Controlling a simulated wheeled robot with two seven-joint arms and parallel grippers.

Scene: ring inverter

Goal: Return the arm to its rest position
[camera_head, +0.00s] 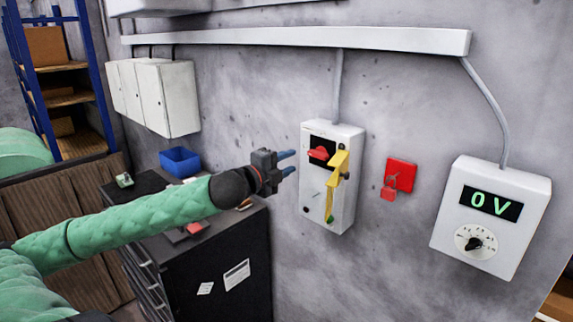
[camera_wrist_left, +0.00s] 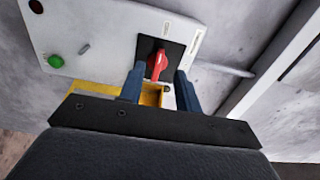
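My left arm (camera_head: 140,219) reaches in from the left, in a green sleeve. Its gripper (camera_head: 290,163) has two blue fingers that stand apart with nothing between them. It is just left of the white switch box (camera_head: 343,200), apart from it. In the left wrist view the open fingers (camera_wrist_left: 160,85) frame the red rotary switch (camera_wrist_left: 157,65) on its black plate. The red switch (camera_head: 319,153) and a yellow piece (camera_head: 336,181) also show on the box in the head view. My right gripper is in neither view.
A dark cabinet (camera_head: 225,262) with drawers stands under the arm, with a blue bin (camera_head: 180,162) on top. Right of the switch box are a red wall plate with a padlock (camera_head: 388,193) and a white meter box (camera_head: 515,240) reading 0V. A blue-framed shelf (camera_head: 40,90) stands at left.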

